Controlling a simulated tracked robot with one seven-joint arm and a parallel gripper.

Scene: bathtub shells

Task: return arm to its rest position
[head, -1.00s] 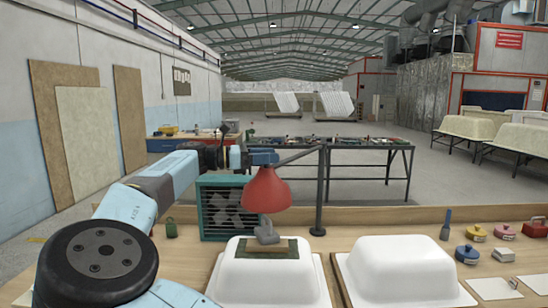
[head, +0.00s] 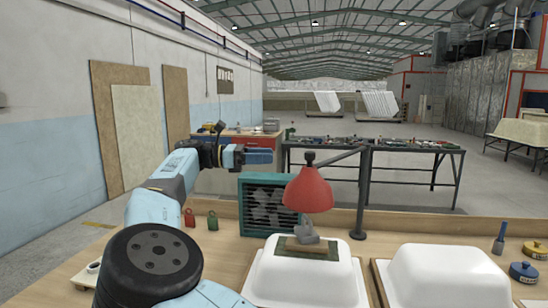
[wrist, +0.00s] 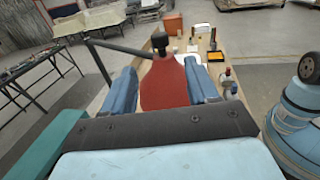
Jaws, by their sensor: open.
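My arm bends up on the left side of the head view. My gripper (head: 262,156) is raised above the workbench (head: 222,262), left of the red lamp (head: 308,188) in the picture. In the wrist view my gripper (wrist: 162,78) shows two blue fingers standing wide apart with nothing held. The red lamp shade (wrist: 165,85) appears between them, beyond the fingers and apart from them as far as I can tell.
The lamp hangs from a dark post (head: 363,195). A teal fan box (head: 268,207) stands below my gripper. Two white shells, left (head: 305,278) and right (head: 440,275), sit at the front; a sanding block (head: 307,245) rests on the left one. Small red and green weights stand further left.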

